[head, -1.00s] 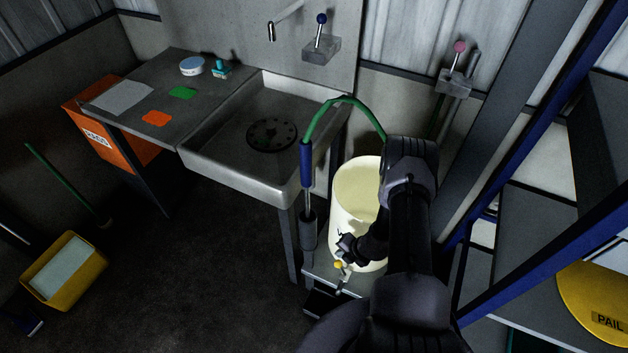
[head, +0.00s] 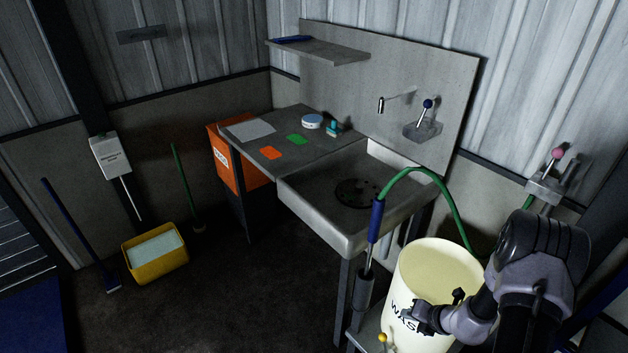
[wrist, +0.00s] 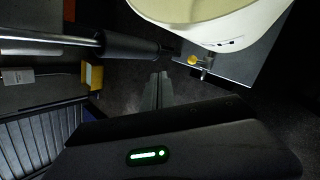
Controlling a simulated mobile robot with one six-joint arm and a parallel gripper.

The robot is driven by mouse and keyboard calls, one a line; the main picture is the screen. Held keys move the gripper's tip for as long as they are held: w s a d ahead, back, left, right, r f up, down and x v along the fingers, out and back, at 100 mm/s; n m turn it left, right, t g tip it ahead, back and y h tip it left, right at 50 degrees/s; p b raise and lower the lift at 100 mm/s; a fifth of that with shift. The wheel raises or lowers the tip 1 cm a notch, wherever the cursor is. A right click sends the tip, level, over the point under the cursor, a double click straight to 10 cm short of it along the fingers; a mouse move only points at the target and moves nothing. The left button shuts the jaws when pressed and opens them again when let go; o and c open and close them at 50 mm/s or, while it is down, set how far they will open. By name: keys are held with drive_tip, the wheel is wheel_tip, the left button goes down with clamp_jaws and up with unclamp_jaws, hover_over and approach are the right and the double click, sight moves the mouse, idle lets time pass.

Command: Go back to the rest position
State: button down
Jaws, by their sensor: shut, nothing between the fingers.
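My gripper (head: 418,315) is at the lower right of the head view, in front of the cream wash pail (head: 436,262). In the wrist view the fingers (wrist: 160,84) are together with nothing between them. The pail's lower side (wrist: 215,25) shows above them, and a small yellow-knobbed valve (wrist: 193,60) is at their upper right. The same yellow knob (head: 382,338) shows below the pail in the head view. I cannot tell whether the gripper touches the pail.
A wand with a blue grip (head: 376,220) and green hose stands left of the pail. The sink (head: 318,219) is behind it. A yellow bucket (head: 155,262) and brushes stand at the left. The dark floor between is clear.

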drive_tip(key=w+a+r+n+y, duration=0.1)
drive_tip(key=w+a+r+n, duration=0.15)
drive_tip(key=r, duration=0.25)
drive_tip(key=w+a+r+n, duration=0.1)
drive_tip(key=r+n, duration=0.2)
drive_tip(key=r, duration=0.2)
drive_tip(key=s+a+r+n+y, duration=0.1)
drive_tip(key=s+a+r+n, duration=0.1)
drive_tip(key=a+r+n, duration=0.4)
drive_tip(key=s+a+r+n+g, duration=0.1)
drive_tip(key=s+a+r+n, duration=0.15)
drive_tip(key=r, duration=0.65)
drive_tip(key=s+a+r+n+y, duration=0.1)
drive_tip(key=a+r+n, duration=0.35)
drive_tip(key=r, duration=0.25)
drive_tip(key=s+a+r+n+h, duration=0.2)
drive_tip(key=s+a+r+n, duration=0.2)
drive_tip(key=s+r+n, duration=0.65)
drive_tip(key=s+d+n+h, duration=0.2)
drive_tip(key=s+n, duration=0.5)
drive_tip(key=s, duration=0.4)
drive_tip(key=shift+s+d+r+n, duration=0.25)
drive_tip(key=shift+d+n, duration=0.15)
drive_tip(key=shift+d, duration=0.1)
